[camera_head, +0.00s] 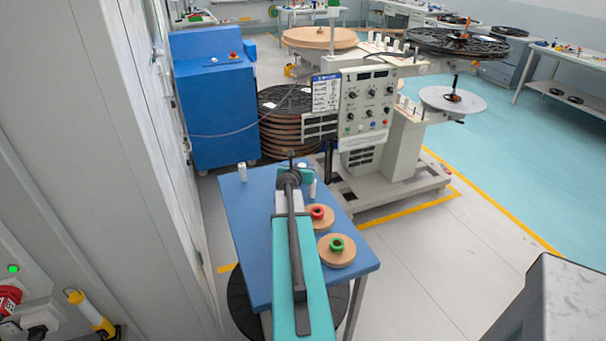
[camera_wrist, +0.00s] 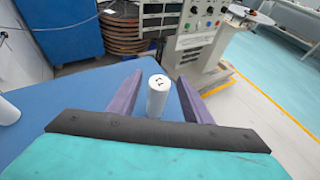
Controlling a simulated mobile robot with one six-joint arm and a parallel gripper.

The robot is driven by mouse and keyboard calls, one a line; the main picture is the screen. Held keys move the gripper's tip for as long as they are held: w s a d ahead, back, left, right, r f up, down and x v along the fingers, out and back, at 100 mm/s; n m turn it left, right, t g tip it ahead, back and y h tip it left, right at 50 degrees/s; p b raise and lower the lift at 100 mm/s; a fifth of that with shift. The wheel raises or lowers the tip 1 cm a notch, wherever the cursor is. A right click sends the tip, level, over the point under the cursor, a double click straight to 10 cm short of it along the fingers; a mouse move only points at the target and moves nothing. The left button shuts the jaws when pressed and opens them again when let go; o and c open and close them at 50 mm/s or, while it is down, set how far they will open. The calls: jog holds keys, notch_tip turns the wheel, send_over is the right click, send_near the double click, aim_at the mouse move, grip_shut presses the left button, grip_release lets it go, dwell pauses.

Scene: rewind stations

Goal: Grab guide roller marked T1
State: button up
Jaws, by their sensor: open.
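A white upright guide roller (camera_wrist: 157,98) stands on the blue table in the wrist view, with a dark marking on its top that looks like T1, turned in the picture. My gripper (camera_wrist: 158,80) is open, its two purple fingers on the left and right of this roller, with visible gaps. Whether the roller is fully between the fingertips or slightly beyond them is hard to tell. In the head view my gripper (camera_head: 291,163) is over the far part of the table, and my arm hides part of that area.
Another white roller (camera_wrist: 8,112) stands at the wrist view's left edge; a white roller (camera_head: 242,171) stands left of my arm in the head view. Reels with red (camera_head: 317,213) and green (camera_head: 337,245) hubs lie right of my arm. A machine (camera_head: 365,110) stands behind the blue table (camera_head: 245,215).

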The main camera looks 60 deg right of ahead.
dwell(0.4)
jog(key=c, duration=1.1)
jog(key=shift+c, duration=0.2)
jog(key=shift+r+p, duration=0.3)
jog(key=shift+r, duration=4.7)
